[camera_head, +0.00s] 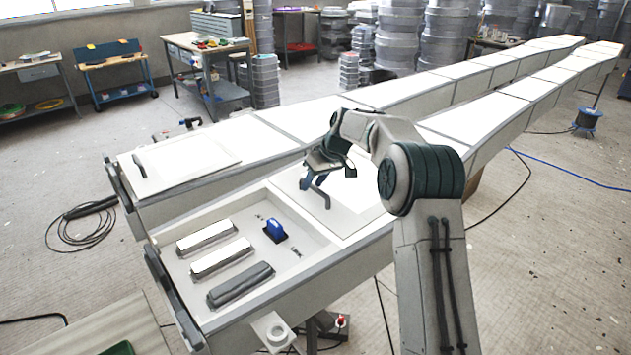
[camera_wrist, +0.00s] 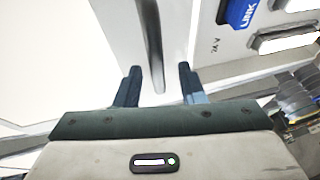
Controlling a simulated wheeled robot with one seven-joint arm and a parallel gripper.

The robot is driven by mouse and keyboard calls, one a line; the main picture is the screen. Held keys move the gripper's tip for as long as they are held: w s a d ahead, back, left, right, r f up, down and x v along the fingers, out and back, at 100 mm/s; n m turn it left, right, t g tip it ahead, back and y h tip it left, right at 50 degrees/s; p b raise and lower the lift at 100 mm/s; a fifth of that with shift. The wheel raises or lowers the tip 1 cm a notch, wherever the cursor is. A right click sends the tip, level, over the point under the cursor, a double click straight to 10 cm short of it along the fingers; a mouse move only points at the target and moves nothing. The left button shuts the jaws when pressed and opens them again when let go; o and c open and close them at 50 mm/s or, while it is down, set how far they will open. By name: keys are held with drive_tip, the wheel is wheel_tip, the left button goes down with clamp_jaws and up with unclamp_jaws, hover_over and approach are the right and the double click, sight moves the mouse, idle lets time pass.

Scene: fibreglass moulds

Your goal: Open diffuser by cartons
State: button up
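In the head view, a pale diffuser panel (camera_head: 352,212) with a dark bar handle (camera_head: 318,191) lies right of an open compartment in the near light box. Another pale panel (camera_head: 186,160) with a handle lies flat on the box behind it. My gripper (camera_head: 332,172) is low over the near panel's handle. In the wrist view, my gripper (camera_wrist: 160,82) is open, with the grey handle bar (camera_wrist: 151,45) reaching between its fingers and gaps showing on both sides. I cannot pick out cartons with certainty.
The open compartment (camera_head: 312,232) holds two pale bars (camera_head: 221,258), a grey bar (camera_head: 240,284) and a blue block (camera_head: 274,230). Long white moulds (camera_head: 400,90) run to the back. Stacks of grey rolls (camera_head: 397,35) stand behind. Cables cross the floor.

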drive_tip(key=b+v, duration=0.1)
drive_tip(key=v, duration=1.2)
drive_tip(key=shift+d+r, duration=0.25)
drive_tip(key=shift+r, duration=0.1)
drive_tip(key=s+d+m+h, duration=0.2)
drive_tip(key=s, duration=0.9)
drive_tip(key=s+d+m+h, duration=0.1)
drive_tip(key=s+d+m, duration=0.1)
drive_tip(key=s, duration=0.9)
drive_tip(key=s+d+f+m, duration=0.1)
drive_tip(key=s+f, duration=0.3)
drive_tip(key=s, duration=0.5)
drive_tip(key=s+d+f+m+h, duration=0.1)
drive_tip(key=s+d+f+m, duration=0.1)
drive_tip(key=s, duration=0.8)
wheel_tip(320, 180, down, 2)
drive_tip(key=shift+d+f+t, duration=0.1)
drive_tip(key=shift+d+t, duration=0.3)
drive_tip(key=shift+d, duration=0.35)
